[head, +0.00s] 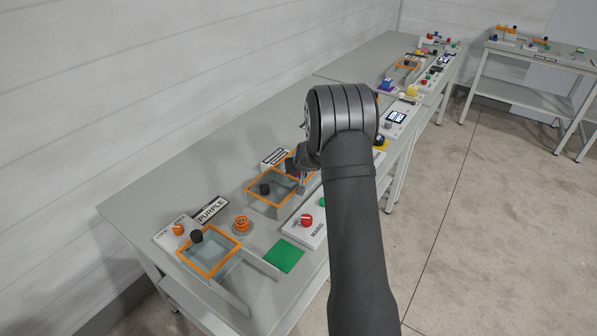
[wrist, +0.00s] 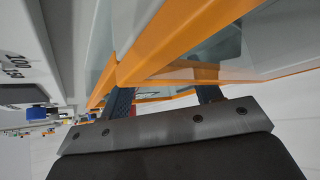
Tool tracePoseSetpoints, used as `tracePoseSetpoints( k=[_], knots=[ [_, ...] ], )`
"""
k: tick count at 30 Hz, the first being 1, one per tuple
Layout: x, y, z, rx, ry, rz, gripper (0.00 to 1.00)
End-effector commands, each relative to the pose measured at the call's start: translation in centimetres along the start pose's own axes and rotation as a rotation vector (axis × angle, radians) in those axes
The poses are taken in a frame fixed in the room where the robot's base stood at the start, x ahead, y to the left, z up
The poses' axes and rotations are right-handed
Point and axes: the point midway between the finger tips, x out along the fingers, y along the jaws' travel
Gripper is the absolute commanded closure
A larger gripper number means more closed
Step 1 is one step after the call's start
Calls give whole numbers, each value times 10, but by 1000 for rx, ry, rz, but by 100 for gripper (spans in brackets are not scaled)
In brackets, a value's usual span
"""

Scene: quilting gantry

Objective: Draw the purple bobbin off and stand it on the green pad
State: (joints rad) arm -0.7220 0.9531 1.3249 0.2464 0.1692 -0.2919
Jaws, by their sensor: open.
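The green pad (head: 284,256) lies flat and bare on the bench, right of the near orange-rimmed clear box (head: 208,270). My gripper (head: 302,186) is low at the right side of the second orange-rimmed clear box (head: 262,199), partly hidden by my wrist. In the wrist view my gripper (wrist: 165,96) has its two dark fingers apart, with the orange rim (wrist: 185,32) crossing close by. I see nothing held. A small dark purple patch (head: 291,167) shows beside my wrist; I cannot tell whether it is the bobbin.
A PURPLE label (head: 211,209) and an orange spool-like part (head: 241,225) stand near the first box. A white panel with a red knob (head: 306,220) lies right of the second box. More fixtures line the bench behind my arm.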

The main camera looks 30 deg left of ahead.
Motion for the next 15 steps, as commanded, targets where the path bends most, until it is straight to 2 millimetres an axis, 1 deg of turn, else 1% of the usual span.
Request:
tracePoseSetpoints(
  k=[1,2,3,5,6,8,9,15],
  knots=[
    [0,0,0,0,0,0,44],
    [0,0,0,0,0,0,50],
    [0,0,0,0,0,0,58],
    [0,0,0,0,0,0,69],
    [0,0,0,0,0,0,77],
    [0,0,0,0,0,0,89],
    [0,0,0,0,0,0,92],
    [-2,0,-1,0,0,0,92]
  ],
)
